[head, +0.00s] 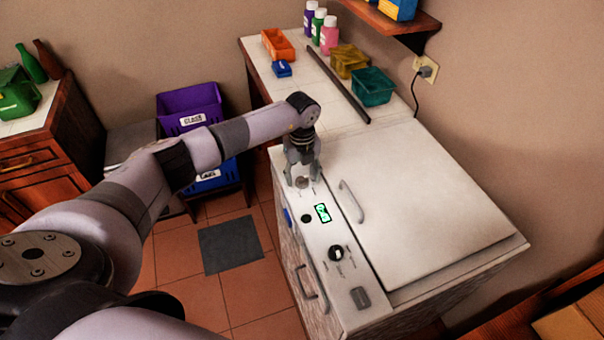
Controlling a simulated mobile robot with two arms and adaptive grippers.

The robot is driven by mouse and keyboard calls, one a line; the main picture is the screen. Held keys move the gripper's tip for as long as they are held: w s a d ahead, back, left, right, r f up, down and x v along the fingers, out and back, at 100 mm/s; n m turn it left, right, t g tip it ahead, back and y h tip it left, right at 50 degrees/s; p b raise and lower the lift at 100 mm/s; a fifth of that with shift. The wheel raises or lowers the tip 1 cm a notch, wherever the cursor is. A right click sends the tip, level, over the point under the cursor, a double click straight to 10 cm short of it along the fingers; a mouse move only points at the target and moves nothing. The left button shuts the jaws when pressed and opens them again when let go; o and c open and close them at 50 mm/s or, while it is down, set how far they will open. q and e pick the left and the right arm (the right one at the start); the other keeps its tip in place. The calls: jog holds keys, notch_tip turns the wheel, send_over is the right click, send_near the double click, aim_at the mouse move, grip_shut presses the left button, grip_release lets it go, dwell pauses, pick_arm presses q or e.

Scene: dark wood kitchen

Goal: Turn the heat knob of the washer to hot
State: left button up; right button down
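The white washer (440,200) stands at the right, with a control panel along its near left edge. A small greyish knob (301,183) sits at the panel's far end. My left gripper (303,180) points down over this knob, its two fingers apart on either side of it. I cannot tell whether they touch it. A black knob with a white mark (335,253) sits nearer on the panel, clear of the gripper. The labels are too small to read, so I cannot tell which knob sets the heat. My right gripper is not in view.
A green-lit display (322,213) and a small black round control (306,218) lie between the knobs. The washer lid has a grey handle (351,201). A tiled counter behind holds bottles, baskets and a dark bar (339,87). A shelf (390,16) overhangs it.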

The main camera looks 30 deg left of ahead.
pick_arm(q)
jog(key=c, duration=1.1)
